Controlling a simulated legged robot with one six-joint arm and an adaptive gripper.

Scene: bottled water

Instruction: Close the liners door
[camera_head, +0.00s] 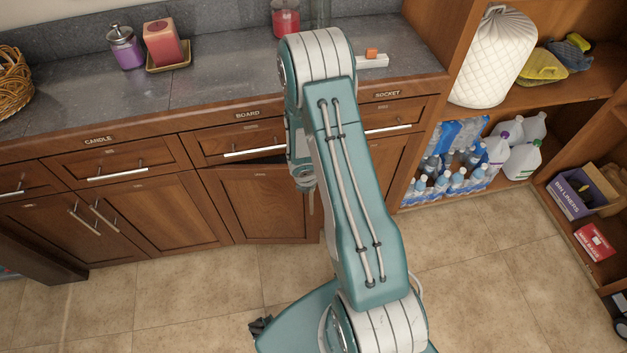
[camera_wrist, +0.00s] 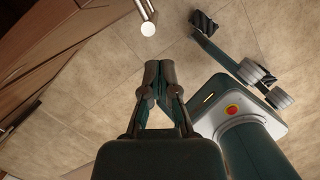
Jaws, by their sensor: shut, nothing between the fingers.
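A wooden cabinet door (camera_head: 268,203) under the BOARD drawer looks slightly ajar, with a dark gap along its top edge. No "liners" label is readable on it, and my arm covers its right side. My gripper (camera_wrist: 158,72) is shut and empty in the wrist view, with its fingertips together above the tiled floor. A round-ended metal bar (camera_wrist: 148,27), which looks like a door handle, is just beyond the fingertips, apart from them. Wooden cabinet fronts (camera_wrist: 45,55) show at the left of that view. In the head view my arm hides the fingertips.
A box marked BIN LINERS (camera_head: 572,197) stands on the right-hand lower shelf. Bottled water (camera_head: 440,183) and jugs (camera_head: 524,157) fill the shelf beside the cabinets. Drawer handles (camera_head: 117,174) stick out from the fronts. The tiled floor (camera_head: 160,295) in front is clear.

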